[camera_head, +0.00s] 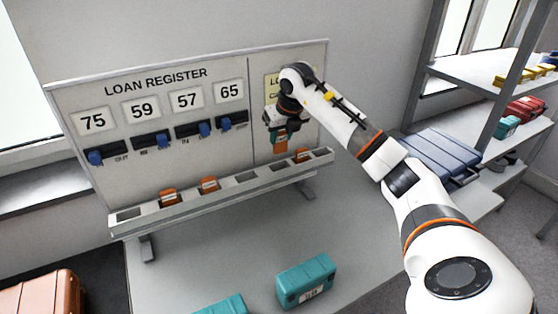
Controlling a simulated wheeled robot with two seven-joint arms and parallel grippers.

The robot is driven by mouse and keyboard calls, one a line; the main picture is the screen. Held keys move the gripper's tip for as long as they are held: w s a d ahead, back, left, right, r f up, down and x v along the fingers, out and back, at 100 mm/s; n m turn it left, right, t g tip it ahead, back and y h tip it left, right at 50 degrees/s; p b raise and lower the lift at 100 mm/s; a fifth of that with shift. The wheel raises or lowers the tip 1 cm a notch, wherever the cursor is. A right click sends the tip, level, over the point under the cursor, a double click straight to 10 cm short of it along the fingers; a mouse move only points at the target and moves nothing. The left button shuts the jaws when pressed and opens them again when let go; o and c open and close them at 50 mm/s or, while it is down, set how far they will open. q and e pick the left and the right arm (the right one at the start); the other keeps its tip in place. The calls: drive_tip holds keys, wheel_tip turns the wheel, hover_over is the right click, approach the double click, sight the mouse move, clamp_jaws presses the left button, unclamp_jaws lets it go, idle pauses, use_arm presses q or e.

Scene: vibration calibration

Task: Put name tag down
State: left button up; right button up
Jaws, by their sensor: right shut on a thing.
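My right gripper (283,128) is in front of the right panel of the loan register board (150,110). It is shut on an orange name tag (281,145), which hangs below the fingers, above the tray ledge (222,190). The ledge runs along the foot of the board and has several slots. Other orange tags stand in it: one at left (168,196), one beside it (209,185) and one at right (303,155). Slots between them look empty. My left gripper is not in view.
Blue sliders (157,140) sit under the numbers 75, 59, 57 and 65. Teal cases (306,280) lie on the table front. A blue case (440,155) is at right beside shelves (480,75). An orange case (42,294) is at lower left.

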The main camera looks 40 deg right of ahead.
sight(281, 143)
wheel_tip(281, 143, down, 4)
drive_tip(key=shift+w+a+r+p, duration=0.1)
drive_tip(key=shift+r+p, duration=0.15)
drive_tip(key=shift+p, duration=0.05)
wheel_tip(281, 143, down, 3)
drive_tip(key=shift+f+p, duration=0.2)
drive_tip(key=shift+p, duration=0.35)
drive_tip(key=shift+f, duration=0.3)
drive_tip(key=shift+f, duration=0.15)
drive_tip(key=o, duration=1)
drive_tip(key=shift+c, duration=0.2)
